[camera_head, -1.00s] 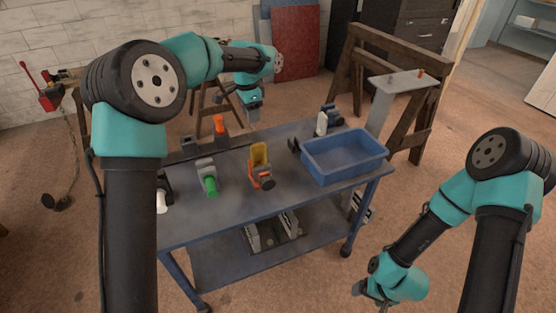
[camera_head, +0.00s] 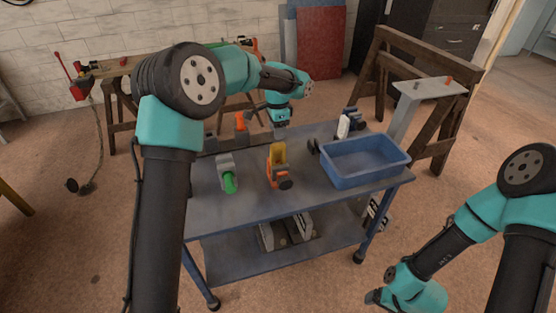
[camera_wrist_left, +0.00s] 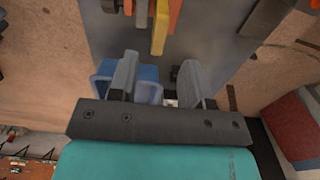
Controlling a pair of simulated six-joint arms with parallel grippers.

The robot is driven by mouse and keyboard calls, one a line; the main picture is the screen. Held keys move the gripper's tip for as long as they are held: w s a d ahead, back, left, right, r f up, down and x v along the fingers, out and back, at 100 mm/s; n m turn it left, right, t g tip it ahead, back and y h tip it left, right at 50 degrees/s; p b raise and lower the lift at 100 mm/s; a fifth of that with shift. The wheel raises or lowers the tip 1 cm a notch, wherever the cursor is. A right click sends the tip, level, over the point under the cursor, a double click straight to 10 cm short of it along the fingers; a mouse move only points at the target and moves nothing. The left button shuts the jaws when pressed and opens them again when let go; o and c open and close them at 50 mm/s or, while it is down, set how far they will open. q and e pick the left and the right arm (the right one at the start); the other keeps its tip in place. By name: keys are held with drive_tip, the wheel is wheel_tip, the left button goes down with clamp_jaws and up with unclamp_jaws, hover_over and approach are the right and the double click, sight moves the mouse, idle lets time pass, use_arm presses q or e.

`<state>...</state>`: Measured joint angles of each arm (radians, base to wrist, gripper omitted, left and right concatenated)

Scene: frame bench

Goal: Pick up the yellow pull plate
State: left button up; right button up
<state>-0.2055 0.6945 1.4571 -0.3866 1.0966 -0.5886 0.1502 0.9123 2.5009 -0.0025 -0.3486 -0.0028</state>
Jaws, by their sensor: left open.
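The yellow pull plate (camera_head: 278,152) stands upright on the workbench, on an orange-and-dark piece (camera_head: 280,176). It also shows in the left wrist view (camera_wrist_left: 160,28) at the top, beyond the fingertips. My left gripper (camera_head: 281,131) points down just behind the plate in the head view.
The blue bin (camera_head: 365,181) stands on the bench's right end. A green-ended grey piece (camera_head: 227,176) is left of the plate, and an orange-topped piece (camera_head: 240,124) is behind it. A white-and-dark item (camera_head: 344,126) stands behind the bin. The bench front (camera_head: 245,205) is bare.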

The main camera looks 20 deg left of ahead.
use_arm(q)
hover_over(278, 158)
drive_tip(key=shift+w+a+f, duration=0.15)
drive_tip(key=shift+w+f, duration=0.05)
drive_tip(key=shift+f, duration=1)
drive_tip(key=shift+w+a+f, duration=0.1)
drive_tip(key=shift+w+f, duration=0.05)
drive_tip(key=shift+f, duration=1.05)
drive_tip(key=shift+d+f, duration=0.1)
drive_tip(key=shift+f, duration=2.55)
clamp_jaws()
drive_tip(key=shift+r, duration=0.1)
